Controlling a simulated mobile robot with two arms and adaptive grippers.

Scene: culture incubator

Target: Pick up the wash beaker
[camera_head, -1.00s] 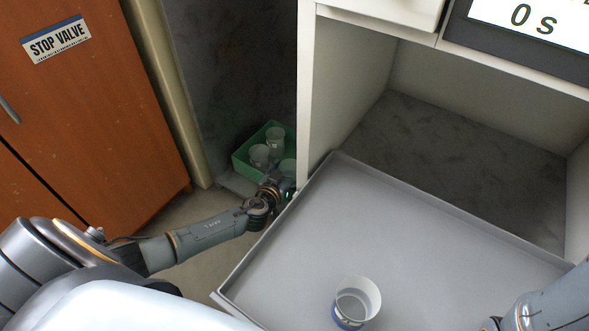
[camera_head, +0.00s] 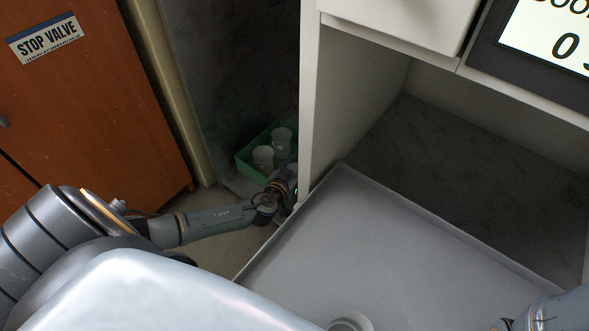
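Two white beakers stand in a green crate (camera_head: 243,166) at the back, one at the crate's rear (camera_head: 281,141) and one nearer (camera_head: 263,157). Another beaker (camera_head: 348,325) stands on the grey tray, mostly cut off by the bottom edge. I cannot tell which one is the wash beaker. My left gripper (camera_head: 287,183) is at the near right corner of the crate, by the cabinet's side wall. Its fingers are too dark and small to read, and whether it holds anything is hidden. My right arm shows at the lower right, its gripper out of view.
The grey tray (camera_head: 370,240) sticks out from an open white cabinet (camera_head: 312,100), whose side wall stands close to my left gripper. An orange-brown cupboard (camera_head: 90,110) is at the left. The tray's visible middle is clear.

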